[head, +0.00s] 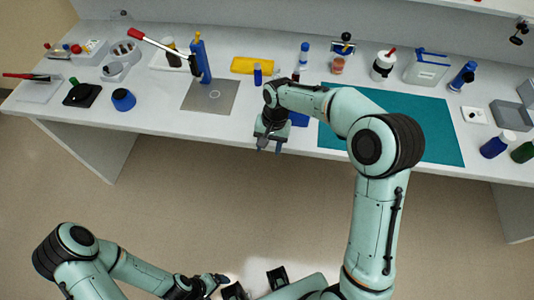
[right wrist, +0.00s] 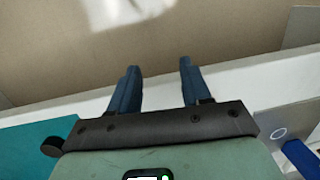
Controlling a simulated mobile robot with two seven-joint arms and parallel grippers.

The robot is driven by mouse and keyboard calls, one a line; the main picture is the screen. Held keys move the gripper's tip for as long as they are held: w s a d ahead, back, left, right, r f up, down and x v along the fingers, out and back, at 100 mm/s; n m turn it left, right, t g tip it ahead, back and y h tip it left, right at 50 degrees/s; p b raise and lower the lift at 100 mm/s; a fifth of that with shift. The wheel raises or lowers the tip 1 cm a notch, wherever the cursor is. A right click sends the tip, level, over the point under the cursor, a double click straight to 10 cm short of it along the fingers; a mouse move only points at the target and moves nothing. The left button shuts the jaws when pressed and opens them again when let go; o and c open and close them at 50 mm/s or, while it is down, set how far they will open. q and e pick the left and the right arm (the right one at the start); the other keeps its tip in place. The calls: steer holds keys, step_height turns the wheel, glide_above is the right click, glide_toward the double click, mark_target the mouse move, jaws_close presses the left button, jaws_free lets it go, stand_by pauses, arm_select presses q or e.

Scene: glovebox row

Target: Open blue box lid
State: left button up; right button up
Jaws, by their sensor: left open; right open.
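A small blue block-like thing (head: 299,119), perhaps the blue box, sits near the bench's front edge. My right arm hides most of it, and I cannot make out its lid. A clear box with a blue-edged top (head: 427,69) stands at the back right. My right gripper (head: 270,148) is just left of the blue thing, at the bench's front edge. In the right wrist view its fingers (right wrist: 157,88) are apart and empty, pointing past the edge over the floor. My left gripper (head: 222,281) is low at the bottom, far from the bench, and open.
A teal mat (head: 440,140) lies right of my right gripper. A grey plate (head: 210,97) with a blue post (head: 201,62) and red-handled lever stands to the left. A yellow thing (head: 255,65) and a blue bottle (head: 257,74) are behind.

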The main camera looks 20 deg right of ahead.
steer(key=shift+s+a+f, duration=0.25)
steer(key=shift+s+f, duration=0.05)
steer(key=shift+f, duration=0.15)
stand_by(0.3)
